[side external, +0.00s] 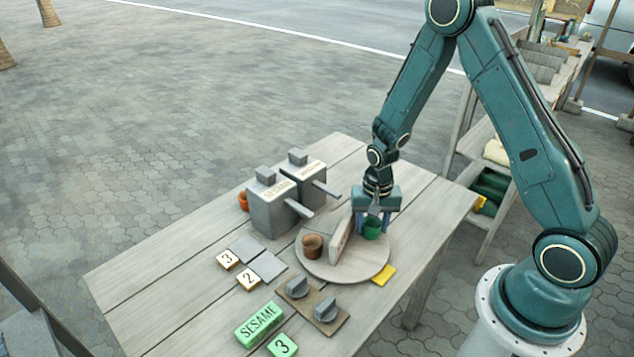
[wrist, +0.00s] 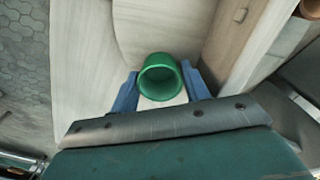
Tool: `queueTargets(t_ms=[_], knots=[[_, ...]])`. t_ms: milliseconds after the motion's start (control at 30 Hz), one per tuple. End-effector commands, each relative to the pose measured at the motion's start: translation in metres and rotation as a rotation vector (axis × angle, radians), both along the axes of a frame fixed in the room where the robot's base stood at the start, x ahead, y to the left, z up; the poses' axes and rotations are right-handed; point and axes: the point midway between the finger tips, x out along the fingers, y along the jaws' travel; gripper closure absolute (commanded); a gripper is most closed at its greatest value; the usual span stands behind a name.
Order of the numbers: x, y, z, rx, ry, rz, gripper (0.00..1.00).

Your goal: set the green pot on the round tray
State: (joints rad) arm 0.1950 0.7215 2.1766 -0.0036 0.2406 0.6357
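The green pot (side external: 371,229) is at the right part of the round tray (side external: 372,264), to the right of the upright board that crosses the tray. In the wrist view the pot (wrist: 160,80) shows its open top, upright or nearly so. My gripper (side external: 372,222) points down with one blue finger on each side of the pot. In the wrist view the fingers of my gripper (wrist: 160,78) lie close against both sides of its rim, shut on it. I cannot tell whether the pot's base touches the tray.
The upright board (side external: 342,238) stands close left of my gripper. A brown pot (side external: 312,246) is on the tray beyond it. Grey dispensers (side external: 272,205) with levers, an orange pot (side external: 243,201), a knob panel (side external: 312,304), a yellow piece (side external: 383,275) and lettered blocks (side external: 259,325) are on the table.

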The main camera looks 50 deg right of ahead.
Motion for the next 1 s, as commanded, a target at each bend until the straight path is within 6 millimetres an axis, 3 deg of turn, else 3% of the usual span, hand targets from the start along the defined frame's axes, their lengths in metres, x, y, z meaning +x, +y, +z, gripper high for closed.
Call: queueTargets(t_ms=[567,1000], knots=[[0.0,0.0,0.009,0.0,-0.001,0.0,0.5],[0.001,0.0,0.055,-0.001,-0.005,0.0,0.5]])
